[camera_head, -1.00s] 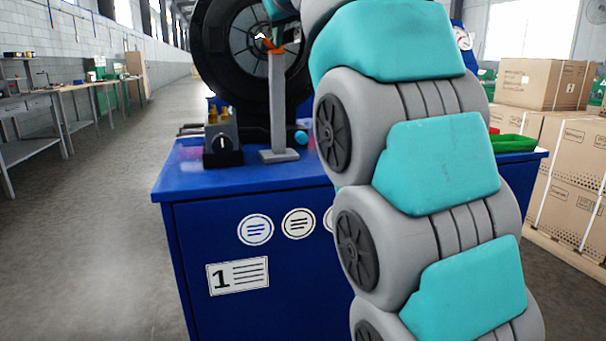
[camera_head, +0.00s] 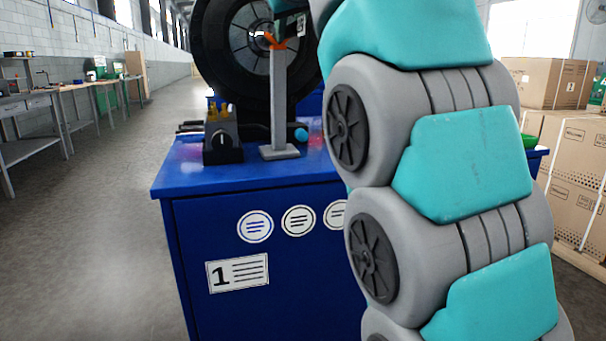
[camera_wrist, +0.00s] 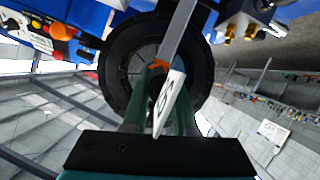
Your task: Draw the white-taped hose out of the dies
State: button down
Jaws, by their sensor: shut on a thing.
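The crimper (camera_head: 215,65) is a large black ring with a round die opening at its middle, at the back of the blue cabinet. It also shows in the wrist view (camera_wrist: 203,85). My gripper (camera_wrist: 163,82) is in front of the ring, its two fingers pointing toward the opening. It is shut on the white-taped hose; the white tape with a dark mark (camera_wrist: 168,102) shows between the fingers. The hose itself is mostly hidden, and I cannot tell how far it reaches into the dies. In the head view my arm covers most of the gripper.
A grey post (camera_head: 278,100) with an orange fork (camera_head: 274,42) on top stands right in front of the ring, close to my gripper. A dark control box (camera_head: 222,140) with brass fittings is left of it on the blue cabinet (camera_head: 250,180). Cardboard boxes (camera_head: 565,150) stand right.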

aim_at(297, 27)
jog(key=shift+s+f, duration=0.15)
jog(key=shift+s, duration=0.05)
jog(key=c, duration=0.6)
grip_release()
jog(key=o, duration=0.6)
jog(key=v, duration=0.7)
dwell(0.7)
jog(key=shift+d, duration=0.1)
